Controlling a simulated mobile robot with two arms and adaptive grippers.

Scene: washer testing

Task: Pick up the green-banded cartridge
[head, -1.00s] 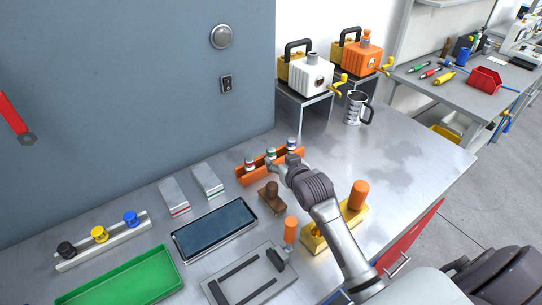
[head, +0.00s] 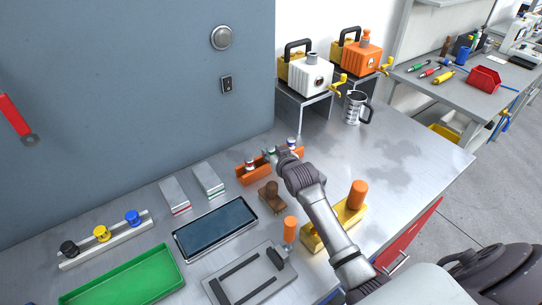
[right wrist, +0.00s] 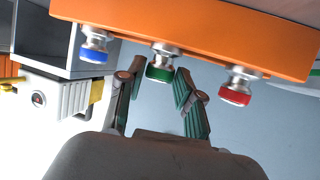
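The green-banded cartridge (right wrist: 160,66) is in the middle of the orange rack (right wrist: 210,35), between a blue-banded cartridge (right wrist: 94,48) and a red-banded one (right wrist: 238,86). In the head view the rack (head: 252,178) stands near the washer wall, and the green-banded cartridge is mostly hidden by my right gripper (head: 278,154). In the right wrist view my right gripper (right wrist: 159,75) is open, with one finger on each side of the green-banded cartridge. I cannot tell whether either finger touches it. My left gripper is not in view.
A brown-handled stamp (head: 270,197) stands just in front of the rack. Two pale boxes (head: 208,180), a dark-screened tablet (head: 215,228) and a green tray (head: 125,278) lie to the left. The bench to the right of the rack is mostly clear.

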